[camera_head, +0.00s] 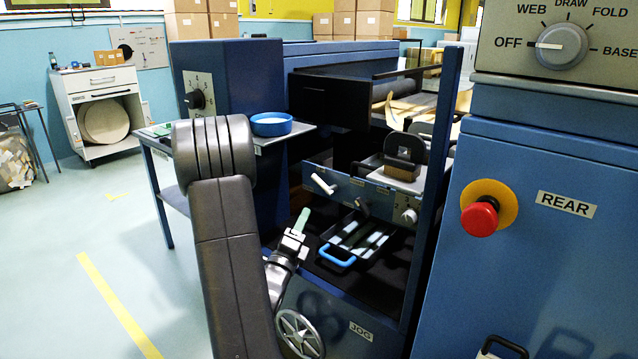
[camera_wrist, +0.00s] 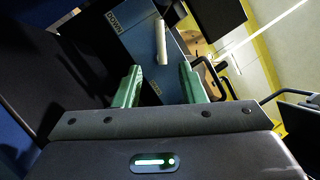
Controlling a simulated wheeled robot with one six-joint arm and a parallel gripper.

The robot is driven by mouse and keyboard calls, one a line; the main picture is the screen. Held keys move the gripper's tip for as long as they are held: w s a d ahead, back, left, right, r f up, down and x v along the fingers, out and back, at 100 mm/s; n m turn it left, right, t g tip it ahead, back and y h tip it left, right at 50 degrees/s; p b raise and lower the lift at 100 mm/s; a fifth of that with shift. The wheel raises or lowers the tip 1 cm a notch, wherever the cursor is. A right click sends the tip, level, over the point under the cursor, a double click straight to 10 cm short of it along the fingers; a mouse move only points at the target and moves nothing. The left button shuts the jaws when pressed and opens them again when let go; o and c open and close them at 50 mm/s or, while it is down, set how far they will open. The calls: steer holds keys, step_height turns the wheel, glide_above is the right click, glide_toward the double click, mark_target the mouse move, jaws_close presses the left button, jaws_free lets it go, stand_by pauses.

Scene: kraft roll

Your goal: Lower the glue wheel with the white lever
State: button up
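The white lever (camera_head: 323,184) sticks out at a tilt from the blue panel (camera_head: 345,192) inside the machine bay. In the wrist view the lever (camera_wrist: 161,42) stands beyond and between my fingertips, with a DOWN label (camera_wrist: 117,22) to its left. My gripper (camera_head: 302,219) is below and left of the lever in the head view, pointing up. Its green fingers (camera_wrist: 160,70) are apart with nothing between them, and the lever appears clear of both. A dark rounded part (camera_head: 404,151) sits above the panel; I cannot tell whether it is the glue wheel.
A blue-handled tray (camera_head: 338,256) lies right of my gripper, and a handwheel (camera_head: 299,332) is below. A blue upright (camera_head: 432,185) bounds the bay at right. A red stop button (camera_head: 480,217) and a dial at OFF (camera_head: 562,45) are further right. Open floor lies left.

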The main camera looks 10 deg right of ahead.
mark_target(320, 185)
steer(key=p+x, duration=0.1)
steer(key=x, duration=1.1)
steer(key=shift+w+d+r, duration=0.15)
steer(key=shift+w+d, duration=0.05)
steer(key=shift+w, duration=0.05)
steer(key=shift+c, duration=0.5)
jaws_close()
